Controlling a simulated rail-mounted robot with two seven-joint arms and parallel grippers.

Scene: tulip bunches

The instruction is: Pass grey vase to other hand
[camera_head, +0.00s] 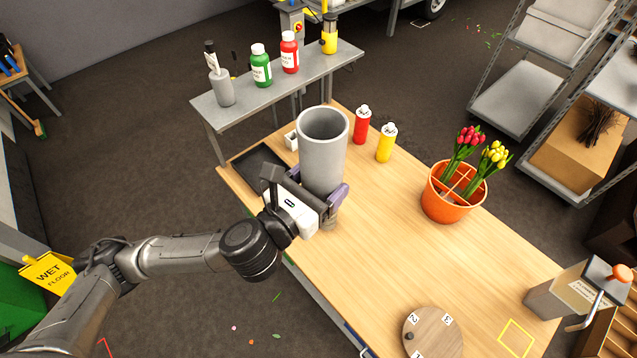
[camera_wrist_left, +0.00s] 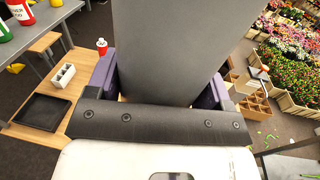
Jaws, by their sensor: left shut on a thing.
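The grey vase (camera_head: 322,150) is a tall open cylinder, held upright over the left part of the wooden table. My left gripper (camera_head: 318,192) is shut on its lower part, with a purple finger on its right side in the head view. In the left wrist view the vase (camera_wrist_left: 170,50) fills the middle between the two purple fingers (camera_wrist_left: 160,85). The vase looks empty from above, but its bottom is hidden from me. My right gripper does not show in either view.
An orange pot (camera_head: 447,205) with red and yellow tulips stands right on the table (camera_head: 400,240). Red (camera_head: 361,125) and yellow (camera_head: 386,143) bottles stand behind the vase. A black tray (camera_head: 258,165) is at left, a round wooden disc (camera_head: 432,335) in front. The table's middle is clear.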

